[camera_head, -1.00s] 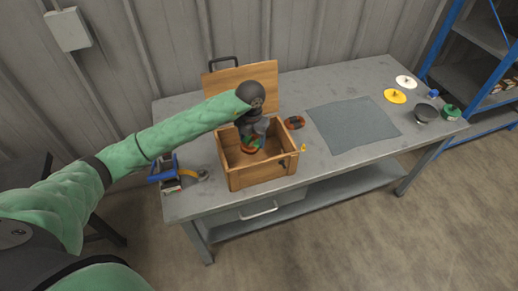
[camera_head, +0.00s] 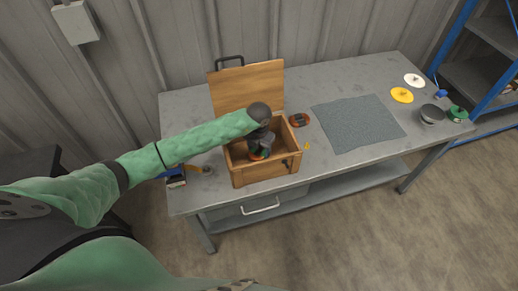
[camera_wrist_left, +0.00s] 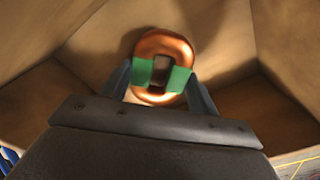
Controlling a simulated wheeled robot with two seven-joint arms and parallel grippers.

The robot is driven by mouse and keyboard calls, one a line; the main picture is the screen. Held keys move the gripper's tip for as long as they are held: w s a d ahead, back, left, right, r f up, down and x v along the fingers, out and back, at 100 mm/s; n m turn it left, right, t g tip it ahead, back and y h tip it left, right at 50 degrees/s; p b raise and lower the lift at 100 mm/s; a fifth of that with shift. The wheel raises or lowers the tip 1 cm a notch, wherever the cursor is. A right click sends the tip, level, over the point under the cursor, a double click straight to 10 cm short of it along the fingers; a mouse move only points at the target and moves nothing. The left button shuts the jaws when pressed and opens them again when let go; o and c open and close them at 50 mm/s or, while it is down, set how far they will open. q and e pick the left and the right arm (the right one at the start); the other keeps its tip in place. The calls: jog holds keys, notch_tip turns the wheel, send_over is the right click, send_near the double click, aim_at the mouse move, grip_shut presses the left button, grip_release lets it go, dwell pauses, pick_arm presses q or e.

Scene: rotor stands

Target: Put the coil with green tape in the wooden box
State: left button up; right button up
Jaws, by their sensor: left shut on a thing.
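The wooden box (camera_head: 262,173) stands on the grey table with its lid open at the back. My left gripper (camera_head: 258,153) reaches down inside it. In the left wrist view, my left gripper (camera_wrist_left: 161,80) is shut on a copper coil with green tape (camera_wrist_left: 163,45), one finger on each taped side. The coil also shows in the head view (camera_head: 261,156), small and partly hidden by the gripper. Wooden walls surround it in the wrist view; I cannot tell whether it touches the floor of the box. My right gripper is not in view.
Another coil, orange with dark tape (camera_head: 299,120), lies right of the box. A blue tool (camera_head: 174,175) lies at the left. A grey mat (camera_head: 357,124), yellow disc (camera_head: 402,95), white disc (camera_head: 414,79), dark bowl (camera_head: 431,114) and green spool (camera_head: 458,113) are to the right.

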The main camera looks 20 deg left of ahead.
pick_arm(q)
jog(key=shift+f, duration=0.8)
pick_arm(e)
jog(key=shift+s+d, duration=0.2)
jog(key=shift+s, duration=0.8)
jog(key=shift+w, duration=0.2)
pick_arm(q)
jog(key=o, duration=1.2)
jog(key=shift+f, duration=0.1)
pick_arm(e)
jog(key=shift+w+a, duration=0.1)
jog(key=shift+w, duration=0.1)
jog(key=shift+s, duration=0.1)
